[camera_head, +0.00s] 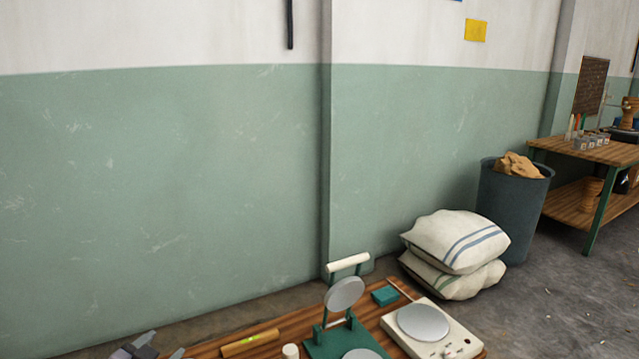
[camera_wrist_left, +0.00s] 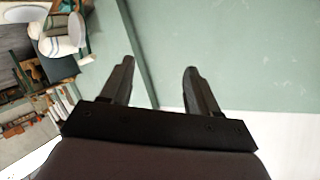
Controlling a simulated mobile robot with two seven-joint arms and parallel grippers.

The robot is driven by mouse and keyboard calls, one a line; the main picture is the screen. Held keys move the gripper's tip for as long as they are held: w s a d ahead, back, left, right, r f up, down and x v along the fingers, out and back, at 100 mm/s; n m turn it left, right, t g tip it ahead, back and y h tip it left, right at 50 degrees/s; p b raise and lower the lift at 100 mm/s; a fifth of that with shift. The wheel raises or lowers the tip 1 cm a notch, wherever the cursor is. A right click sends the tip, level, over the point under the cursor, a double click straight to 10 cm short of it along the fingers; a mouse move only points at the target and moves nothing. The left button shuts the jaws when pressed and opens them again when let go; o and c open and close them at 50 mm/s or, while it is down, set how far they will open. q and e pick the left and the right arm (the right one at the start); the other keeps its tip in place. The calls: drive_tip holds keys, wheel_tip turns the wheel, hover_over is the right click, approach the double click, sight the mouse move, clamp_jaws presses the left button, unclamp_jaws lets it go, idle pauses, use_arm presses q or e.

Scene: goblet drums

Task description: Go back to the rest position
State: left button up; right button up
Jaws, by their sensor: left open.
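My left gripper (camera_head: 148,346) shows only in part at the bottom left edge of the head view, beside the wooden workbench. In the left wrist view its two dark fingers (camera_wrist_left: 160,68) stand apart with nothing between them. Behind them is the green and white wall. The gripper is open and empty. My right gripper is in neither view.
The workbench (camera_head: 282,334) carries a green press with a round plate (camera_head: 345,293), a white scale (camera_head: 457,342), a teal block (camera_head: 385,296) and a spirit level (camera_head: 250,343). Sacks (camera_head: 455,242), a bin (camera_head: 508,210) and a side table (camera_head: 585,149) stand right.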

use_arm(q)
drive_tip(key=s+d+f+n+g+h, duration=0.1)
drive_tip(key=s+d+f+h, duration=0.15)
drive_tip(key=s+d, duration=0.75)
drive_tip(key=s+d+f+n+g+h, duration=0.15)
drive_tip(key=s+d+f, duration=0.25)
drive_tip(key=s+d, duration=0.6)
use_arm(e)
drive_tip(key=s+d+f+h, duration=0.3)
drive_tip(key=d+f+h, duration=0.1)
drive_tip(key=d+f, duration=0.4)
use_arm(q)
drive_tip(key=s+a+r+p, duration=0.2)
drive_tip(key=r+p, duration=0.5)
drive_tip(key=p, duration=0.4)
drive_tip(key=s+a+r+y+p, duration=0.1)
drive_tip(key=a+r+p, duration=0.3)
drive_tip(key=r+p, duration=0.4)
drive_tip(key=s+g+p, duration=0.1)
drive_tip(key=p, duration=0.2)
drive_tip(key=shift+s+p, duration=0.3)
drive_tip(key=shift+s, duration=0.1)
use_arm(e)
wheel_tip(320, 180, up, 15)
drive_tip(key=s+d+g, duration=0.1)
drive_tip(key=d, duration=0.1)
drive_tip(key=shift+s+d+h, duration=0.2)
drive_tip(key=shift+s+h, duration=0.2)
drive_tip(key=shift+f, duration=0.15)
